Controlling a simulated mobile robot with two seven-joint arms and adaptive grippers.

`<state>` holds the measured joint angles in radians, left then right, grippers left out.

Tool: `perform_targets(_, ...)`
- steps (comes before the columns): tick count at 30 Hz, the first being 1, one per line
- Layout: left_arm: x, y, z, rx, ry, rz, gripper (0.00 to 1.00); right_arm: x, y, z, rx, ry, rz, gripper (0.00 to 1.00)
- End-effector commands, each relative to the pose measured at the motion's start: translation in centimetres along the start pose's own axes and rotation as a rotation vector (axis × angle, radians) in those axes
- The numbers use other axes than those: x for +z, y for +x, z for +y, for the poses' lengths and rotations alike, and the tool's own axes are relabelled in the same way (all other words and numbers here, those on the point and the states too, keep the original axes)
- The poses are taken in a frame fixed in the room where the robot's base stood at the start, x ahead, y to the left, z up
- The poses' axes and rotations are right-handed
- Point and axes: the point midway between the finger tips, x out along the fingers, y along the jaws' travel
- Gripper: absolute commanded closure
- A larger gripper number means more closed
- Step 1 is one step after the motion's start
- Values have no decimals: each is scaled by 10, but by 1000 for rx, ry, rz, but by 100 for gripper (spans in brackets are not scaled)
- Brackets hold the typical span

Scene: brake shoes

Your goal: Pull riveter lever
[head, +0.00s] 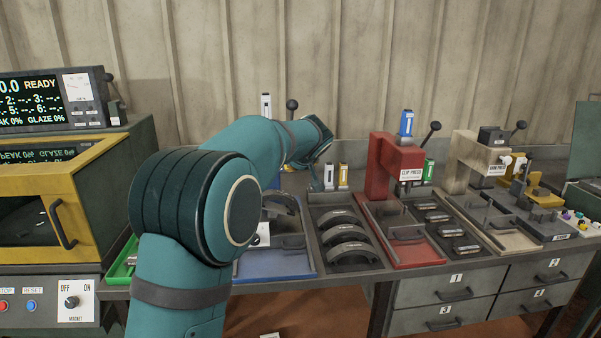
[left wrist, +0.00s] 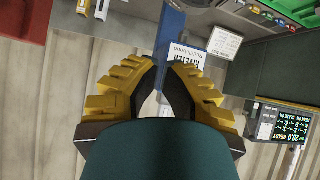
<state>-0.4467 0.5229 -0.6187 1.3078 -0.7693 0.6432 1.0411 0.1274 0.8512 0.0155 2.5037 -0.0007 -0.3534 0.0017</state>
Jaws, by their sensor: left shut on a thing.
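The blue riveter (left wrist: 173,35) with its white upside-down label (left wrist: 186,65) shows in the left wrist view, just beyond my fingers. In the head view my left arm hides most of it. A lever with a black ball knob (head: 292,104) stands up behind my arm in the head view. My left gripper (left wrist: 160,83) has its yellow, black-padded fingers curved inward beside the riveter. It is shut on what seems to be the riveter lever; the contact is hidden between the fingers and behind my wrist. My right gripper is in neither view.
A red clip press (head: 384,165) and a beige press (head: 462,160) stand to the right with their own levers. A tray of curved brake shoes (head: 349,233) lies before my forearm. A yellow-framed oven (head: 60,200) is at left.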

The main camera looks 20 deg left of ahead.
Motion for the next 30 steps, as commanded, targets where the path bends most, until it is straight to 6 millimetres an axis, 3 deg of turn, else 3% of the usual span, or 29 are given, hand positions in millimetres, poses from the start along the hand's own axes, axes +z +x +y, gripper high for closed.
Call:
perform_targets(9, 17, -20, -2, 1, -2, 1, 100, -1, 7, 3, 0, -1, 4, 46)
perform_targets(26, 18, -21, -3, 1, 0, 1, 100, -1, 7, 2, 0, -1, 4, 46)
perform_targets(30, 43, -7, 2, 18, 38, -44, 100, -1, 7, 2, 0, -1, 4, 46)
